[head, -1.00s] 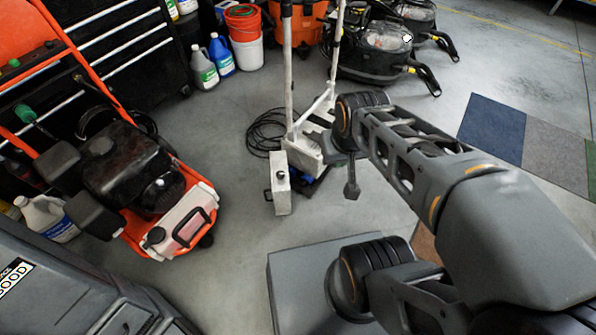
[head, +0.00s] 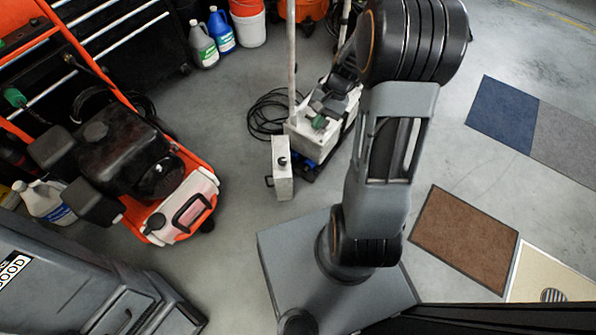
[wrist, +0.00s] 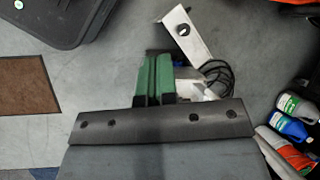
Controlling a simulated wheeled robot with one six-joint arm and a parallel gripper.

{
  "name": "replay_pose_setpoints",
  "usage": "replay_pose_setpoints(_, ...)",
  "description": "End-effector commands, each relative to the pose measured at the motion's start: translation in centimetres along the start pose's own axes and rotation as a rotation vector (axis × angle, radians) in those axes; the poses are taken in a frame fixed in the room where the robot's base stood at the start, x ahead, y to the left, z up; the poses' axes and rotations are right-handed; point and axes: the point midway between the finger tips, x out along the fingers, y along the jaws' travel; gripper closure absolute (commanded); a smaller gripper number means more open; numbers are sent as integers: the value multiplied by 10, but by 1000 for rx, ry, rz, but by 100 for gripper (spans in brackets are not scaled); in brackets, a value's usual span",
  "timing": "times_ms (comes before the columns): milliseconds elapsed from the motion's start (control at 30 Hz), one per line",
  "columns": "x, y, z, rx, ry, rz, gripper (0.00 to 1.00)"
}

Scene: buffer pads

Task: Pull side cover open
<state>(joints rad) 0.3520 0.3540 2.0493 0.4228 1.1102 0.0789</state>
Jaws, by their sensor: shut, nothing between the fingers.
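The side cover looks to be the narrow white panel with a round black knob (head: 282,171), standing at the left end of the white machine (head: 300,143). In the wrist view the white panel (wrist: 191,45) lies tilted beyond my fingertips, with its knob at the upper end. Whether it is hinged to the machine is unclear. My gripper (head: 318,122) is over the machine, right of and above the panel in the head view. Its green fingers (wrist: 153,76) are together and empty, apart from the panel in the wrist picture. My arm hides part of the machine.
A black cable (head: 266,115) is coiled left of the machine. An orange-framed machine (head: 180,205) stands at the left. Bottles (head: 221,30) and a bucket (head: 247,25) are at the back. Floor is free left of the panel. A brown mat (head: 463,238) lies at the right.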

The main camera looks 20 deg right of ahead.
Motion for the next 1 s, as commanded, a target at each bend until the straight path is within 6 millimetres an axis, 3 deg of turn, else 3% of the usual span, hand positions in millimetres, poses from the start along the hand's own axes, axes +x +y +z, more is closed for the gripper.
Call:
replay_pose_setpoints(33,17,10,-22,91,-67,-46,100)
replay_pose_setpoints(200,68,42,-80,361,-257,-220,100)
replay_pose_setpoints(400,132,84,-125,619,-434,-420,100)
replay_pose_setpoints(600,182,115,-145,788,-549,-569,100)
replay_pose_setpoints(733,201,126,-150,847,-591,-627,100)
replay_pose_setpoints(867,213,129,-151,875,-610,-655,100)
replay_pose_setpoints(1000,226,119,-148,881,-618,-661,100)
